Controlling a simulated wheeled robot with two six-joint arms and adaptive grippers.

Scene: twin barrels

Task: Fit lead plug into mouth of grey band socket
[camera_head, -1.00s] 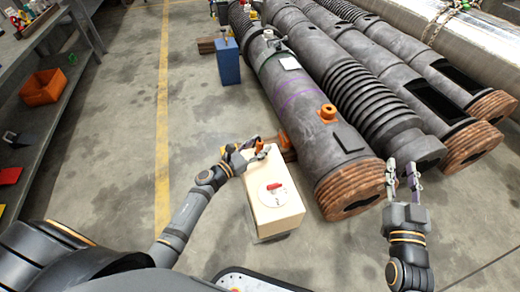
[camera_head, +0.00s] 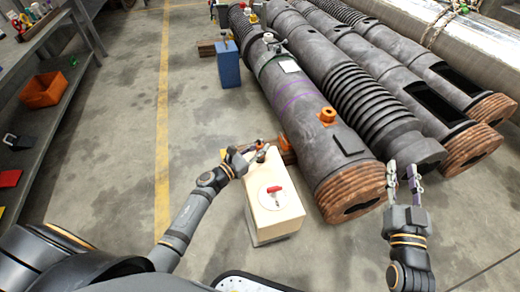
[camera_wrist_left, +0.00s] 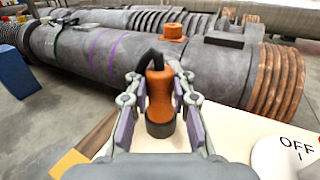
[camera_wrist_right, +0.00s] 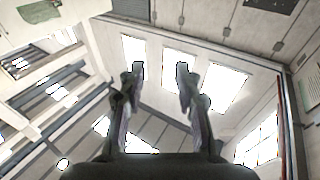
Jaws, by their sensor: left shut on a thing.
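The lead plug (camera_wrist_left: 160,92) is an orange body with a dark lower end and a black cable at its top. My left gripper (camera_head: 256,154) is shut on it, with a finger on each side in the left wrist view. The plug is upright over the cream box's far end; I cannot tell whether it touches the box. A grey fitting (camera_head: 269,39), which looks like the grey band socket, sits on top of the nearest barrel, well beyond the gripper; its mouth is too small to make out. My right gripper (camera_head: 403,172) is open and empty, right of the barrel's near end.
The cream box (camera_head: 262,221) carries a red switch (camera_head: 275,189). The nearest barrel (camera_head: 295,100) has an orange fitting (camera_head: 327,115) and purple rings. A blue box (camera_head: 228,65) stands left of the barrel. Shelves (camera_head: 45,125) line the left.

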